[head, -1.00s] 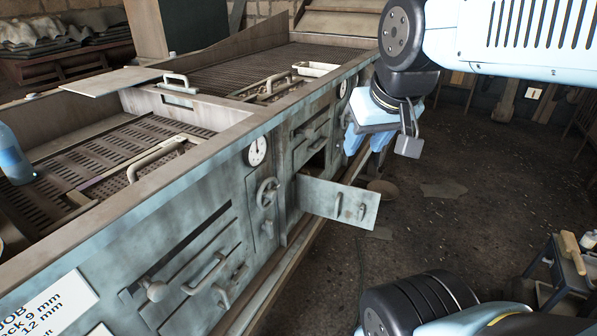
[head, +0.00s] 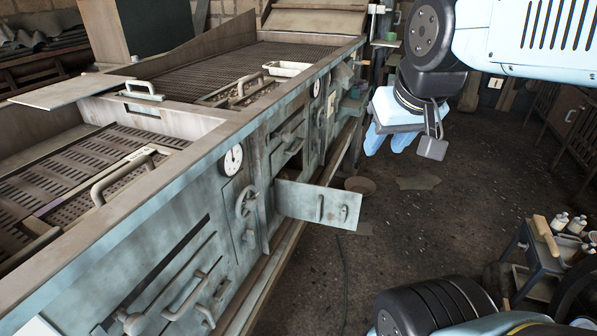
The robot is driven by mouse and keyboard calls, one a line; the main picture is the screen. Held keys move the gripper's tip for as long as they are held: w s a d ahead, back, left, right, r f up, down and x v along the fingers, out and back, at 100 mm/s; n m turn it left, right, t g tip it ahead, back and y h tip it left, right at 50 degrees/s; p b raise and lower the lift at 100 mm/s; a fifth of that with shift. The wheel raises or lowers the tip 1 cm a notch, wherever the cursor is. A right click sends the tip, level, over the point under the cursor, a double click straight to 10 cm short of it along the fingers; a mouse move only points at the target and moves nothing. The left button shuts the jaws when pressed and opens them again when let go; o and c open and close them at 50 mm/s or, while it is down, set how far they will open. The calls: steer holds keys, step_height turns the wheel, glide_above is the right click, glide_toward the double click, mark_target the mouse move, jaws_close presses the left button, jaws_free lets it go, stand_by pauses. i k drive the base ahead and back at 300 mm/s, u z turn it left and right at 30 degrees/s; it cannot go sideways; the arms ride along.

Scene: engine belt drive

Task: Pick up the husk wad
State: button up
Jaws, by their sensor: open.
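I cannot make out a husk wad for certain in the head view. My gripper (head: 389,143) hangs at the upper right, fingers pointing down, open and with nothing seen between them. It is above the dark floor, to the right of the long blue-grey machine (head: 190,225). A small hatch door (head: 318,204) on the machine's side stands open below and left of my gripper. The opening behind it (head: 292,160) is dark, and its inside is mostly hidden.
A round tan dish (head: 360,185) and a flat scrap (head: 419,182) lie on the floor. A white tray (head: 287,68) rests on the machine's top. A small stand with bottles and a brush (head: 545,257) is at the right. Open floor lies between.

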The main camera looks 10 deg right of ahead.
mark_target(281, 174)
steer(key=z, duration=0.9)
steer(key=i, duration=1.2)
steer(key=u, duration=1.6)
